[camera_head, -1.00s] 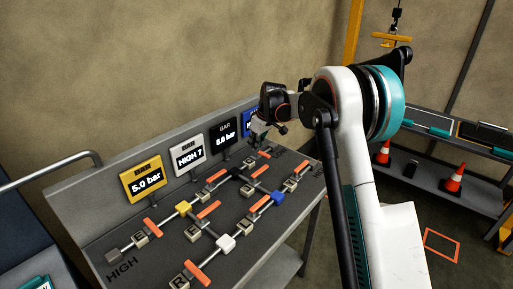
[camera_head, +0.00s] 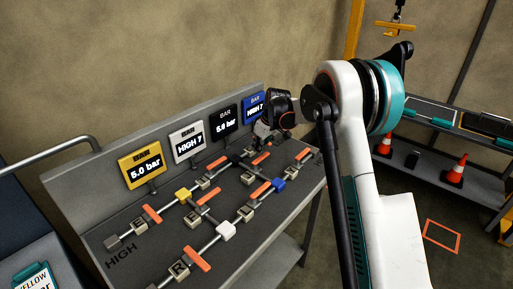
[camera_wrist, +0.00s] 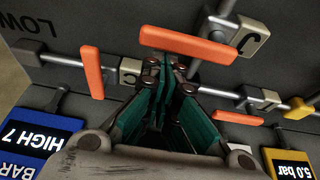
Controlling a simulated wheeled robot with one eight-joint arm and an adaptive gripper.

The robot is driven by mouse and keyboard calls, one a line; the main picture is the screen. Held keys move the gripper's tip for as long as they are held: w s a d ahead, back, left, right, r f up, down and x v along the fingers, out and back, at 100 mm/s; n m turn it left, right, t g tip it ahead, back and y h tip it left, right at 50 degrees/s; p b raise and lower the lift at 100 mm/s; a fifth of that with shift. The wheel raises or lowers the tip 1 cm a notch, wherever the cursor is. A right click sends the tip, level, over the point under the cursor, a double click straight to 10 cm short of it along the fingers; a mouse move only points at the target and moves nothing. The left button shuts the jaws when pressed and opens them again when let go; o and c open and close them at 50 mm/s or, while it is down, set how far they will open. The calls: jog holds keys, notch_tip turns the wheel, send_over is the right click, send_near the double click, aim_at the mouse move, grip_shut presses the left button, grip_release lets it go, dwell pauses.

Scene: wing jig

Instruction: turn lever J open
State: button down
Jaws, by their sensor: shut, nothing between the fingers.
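My gripper (camera_head: 266,140) is over the far end of the sloped valve board, by the blue display. In the wrist view my gripper (camera_wrist: 167,62) is shut and empty, its fingertips close to an orange lever (camera_wrist: 187,43); I cannot tell whether they touch. That lever lies crosswise in the picture, beside a lettered block (camera_wrist: 250,38). A second orange lever (camera_wrist: 93,72) stands to the left by another block (camera_wrist: 130,70). I cannot read a J for certain on any block, so which lever is J is unclear. The arm hides part of the board.
Pipes with several orange levers cover the board (camera_head: 130,262). Yellow (camera_head: 142,149), white (camera_head: 189,132), black (camera_head: 211,113) and blue (camera_head: 246,96) displays stand along its back. A rail (camera_head: 50,164) is at left. A shelf with cones (camera_head: 458,168) is at right.

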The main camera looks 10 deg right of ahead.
jog(key=shift+s+d+m, duration=0.15)
jog(key=shift+d+m, duration=0.2)
jog(key=shift+m, duration=0.35)
jog(key=m, duration=0.1)
jog(key=s+d+m+h, duration=0.1)
jog(key=shift+m+t, duration=0.3)
jog(key=m, duration=0.2)
jog(key=s+d+m+h, duration=0.1)
jog(key=s+m+h, duration=0.1)
jog(key=m, duration=0.1)
jog(key=shift+s+d+m, duration=0.2)
jog(key=shift+d+m, duration=0.1)
jog(key=s+m, duration=0.1)
jog(key=m, duration=0.1)
jog(key=s+m+h, duration=0.1)
jog(key=m, duration=0.1)
jog(key=shift+s+d, duration=0.15)
jog(key=shift+s, duration=0.05)
jog(key=m, duration=0.1)
jog(key=s+m+g+h, duration=0.1)
jog(key=m, duration=0.1)
jog(key=shift+s, duration=0.25)
jog(key=shift+s+a, duration=0.3)
jog(key=shift+s, duration=0.05)
